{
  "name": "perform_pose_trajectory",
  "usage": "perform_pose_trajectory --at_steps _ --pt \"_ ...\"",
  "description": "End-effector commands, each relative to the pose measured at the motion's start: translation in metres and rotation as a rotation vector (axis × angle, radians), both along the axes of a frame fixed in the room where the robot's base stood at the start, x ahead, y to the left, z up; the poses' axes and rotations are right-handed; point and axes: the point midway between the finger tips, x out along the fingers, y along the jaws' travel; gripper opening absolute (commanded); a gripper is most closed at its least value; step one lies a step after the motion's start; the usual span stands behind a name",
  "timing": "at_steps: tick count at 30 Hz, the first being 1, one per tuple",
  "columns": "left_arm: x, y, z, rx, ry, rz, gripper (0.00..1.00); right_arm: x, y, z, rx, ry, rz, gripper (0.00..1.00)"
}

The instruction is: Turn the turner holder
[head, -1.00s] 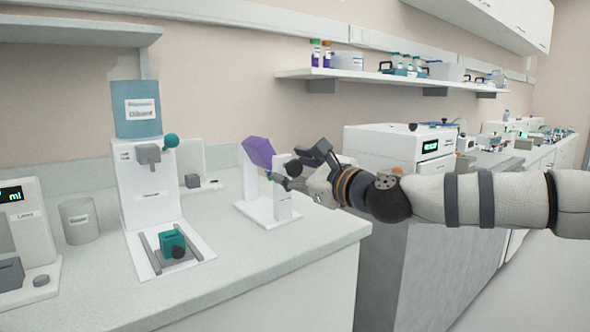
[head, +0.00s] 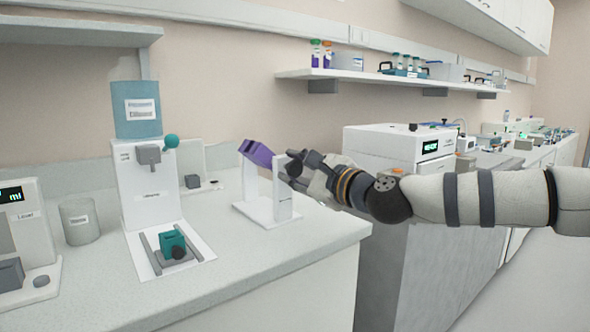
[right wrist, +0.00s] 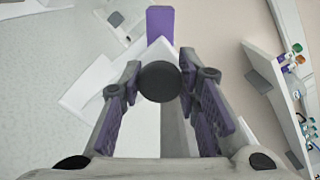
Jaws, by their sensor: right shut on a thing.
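The turner is a white stand (head: 266,214) with two upright posts on the counter. Its purple holder (head: 257,153) hangs between the posts, tilted, with its edge toward the head camera; it also shows at the top of the right wrist view (right wrist: 160,22). A round dark knob (right wrist: 159,81) sits on the near post's outer side. My right gripper (head: 300,166) reaches in from the right and is shut on this knob, one finger on each side. The fingers partly hide the knob in the head view. My left gripper is not in view.
A white dispenser (head: 148,185) with a blue tank (head: 137,112) and a teal-knobbed lever stands left of the turner. A grey beaker (head: 80,222) is farther left. A white instrument (head: 400,146) stands behind my right arm.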

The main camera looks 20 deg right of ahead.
Motion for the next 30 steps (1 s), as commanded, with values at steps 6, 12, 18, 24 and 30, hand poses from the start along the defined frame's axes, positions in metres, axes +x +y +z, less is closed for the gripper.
perform_pose_trajectory --at_steps 6,12,18,24,30 --pt "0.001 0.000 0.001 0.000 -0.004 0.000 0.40 0.000 0.000 0.001 -0.194 -0.072 -0.001 0.02" --pt "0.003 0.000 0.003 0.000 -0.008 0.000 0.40 0.000 0.000 0.002 -0.372 -0.137 -0.001 0.02" --pt "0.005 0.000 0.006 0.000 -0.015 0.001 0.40 0.000 -0.001 0.002 -0.551 -0.202 -0.003 0.02" --pt "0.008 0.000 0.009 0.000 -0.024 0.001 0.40 0.000 -0.001 0.003 -0.730 -0.268 -0.003 0.02" --pt "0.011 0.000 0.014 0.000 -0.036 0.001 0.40 0.000 0.000 0.004 -0.910 -0.334 -0.003 0.02"
